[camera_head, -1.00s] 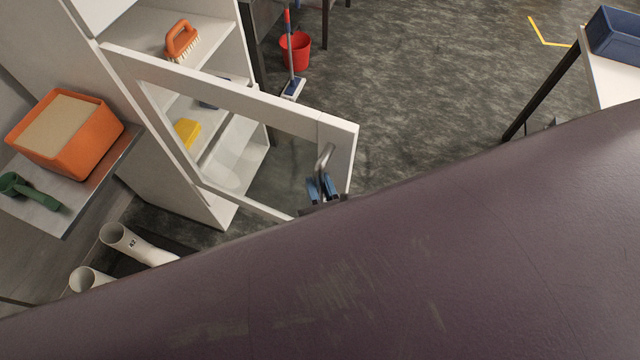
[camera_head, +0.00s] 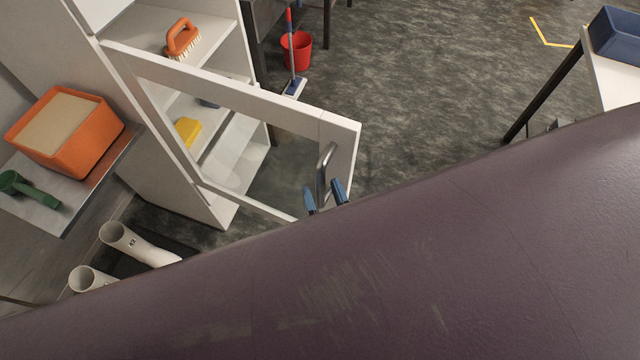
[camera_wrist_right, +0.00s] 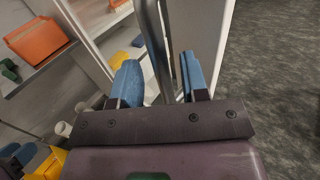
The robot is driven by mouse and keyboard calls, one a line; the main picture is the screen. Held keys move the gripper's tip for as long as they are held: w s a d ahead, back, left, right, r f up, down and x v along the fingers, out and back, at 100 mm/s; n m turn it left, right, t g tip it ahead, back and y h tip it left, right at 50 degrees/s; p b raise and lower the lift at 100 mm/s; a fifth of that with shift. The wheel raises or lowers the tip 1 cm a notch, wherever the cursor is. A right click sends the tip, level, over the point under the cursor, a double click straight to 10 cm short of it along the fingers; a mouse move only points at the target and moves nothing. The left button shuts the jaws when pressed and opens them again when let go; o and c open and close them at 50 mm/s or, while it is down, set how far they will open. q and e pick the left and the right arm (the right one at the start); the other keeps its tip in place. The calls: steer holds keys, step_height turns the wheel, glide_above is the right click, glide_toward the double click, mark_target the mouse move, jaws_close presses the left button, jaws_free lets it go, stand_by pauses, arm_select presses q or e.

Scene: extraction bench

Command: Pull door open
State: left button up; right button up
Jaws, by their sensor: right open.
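The white-framed glazed door (camera_head: 225,95) of the white cabinet stands swung out at an angle, with the shelves visible behind it. Its grey metal bar handle (camera_head: 325,172) is on the free-edge side of the frame. The handle also shows in the right wrist view (camera_wrist_right: 155,45). My right gripper (camera_head: 326,197) is open at the handle's lower end, its blue fingers spread. In the wrist view the bar runs between the two fingers (camera_wrist_right: 160,80), with a gap beside it. My large purple arm link hides the lower part of the head view.
Cabinet shelves hold an orange brush (camera_head: 183,40) and a yellow item (camera_head: 188,130). An orange crate (camera_head: 66,135) and green scoop (camera_head: 28,190) sit on a left bench; white boots (camera_head: 135,245) stand below. A red bucket (camera_head: 297,50) is behind. Floor right of the door is clear.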

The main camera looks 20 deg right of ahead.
steer(key=s, duration=0.2)
steer(key=s+b, duration=0.1)
steer(key=s, duration=0.1)
steer(key=shift+s+a+f, duration=0.1)
steer(key=shift+a+f, duration=0.05)
steer(key=shift+s+b, duration=0.35)
steer(key=shift+s, duration=0.45)
steer(key=shift+a, duration=0.1)
